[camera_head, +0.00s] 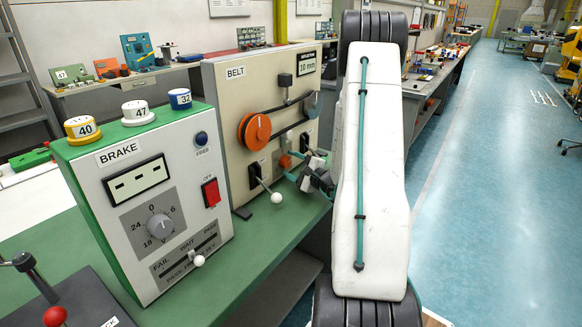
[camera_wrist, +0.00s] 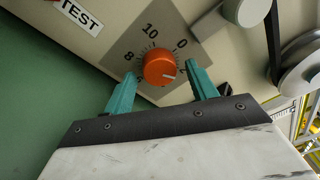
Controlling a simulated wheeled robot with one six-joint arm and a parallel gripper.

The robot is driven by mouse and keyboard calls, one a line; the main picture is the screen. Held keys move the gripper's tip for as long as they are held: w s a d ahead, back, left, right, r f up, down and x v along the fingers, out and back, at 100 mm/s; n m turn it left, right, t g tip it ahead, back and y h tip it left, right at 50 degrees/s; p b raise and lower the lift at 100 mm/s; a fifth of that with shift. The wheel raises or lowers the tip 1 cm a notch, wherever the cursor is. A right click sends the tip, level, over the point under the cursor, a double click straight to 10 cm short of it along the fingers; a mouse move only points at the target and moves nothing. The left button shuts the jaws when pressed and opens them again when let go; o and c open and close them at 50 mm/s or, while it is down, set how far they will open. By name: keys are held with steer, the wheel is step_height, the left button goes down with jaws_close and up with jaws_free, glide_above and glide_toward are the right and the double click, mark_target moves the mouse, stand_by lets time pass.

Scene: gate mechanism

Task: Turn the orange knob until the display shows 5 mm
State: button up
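The orange knob (camera_wrist: 159,67) sits on a grey numbered dial plate on the beige BELT box; its white mark points right and slightly down. In the head view the small orange knob (camera_head: 285,161) shows low on the panel, partly near my gripper (camera_head: 312,175). The display (camera_head: 307,64) at the top of the BELT box reads 10 mm. In the wrist view my gripper (camera_wrist: 161,71) is open, its two teal fingers apart, one to each side of the knob with gaps. I cannot tell how deep the fingertips reach.
The BELT box (camera_head: 226,88) also carries a large orange pulley (camera_head: 254,131), a belt and a white-tipped lever (camera_head: 276,198). The BRAKE box (camera_head: 150,200) stands to its left on the green bench (camera_head: 262,250). Open blue floor (camera_head: 480,200) lies to the right.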

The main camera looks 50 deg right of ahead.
steer(key=c, duration=0.8)
steer(key=shift+a, duration=0.3)
steer(key=shift+d, duration=0.2)
steer(key=shift+m, duration=0.3)
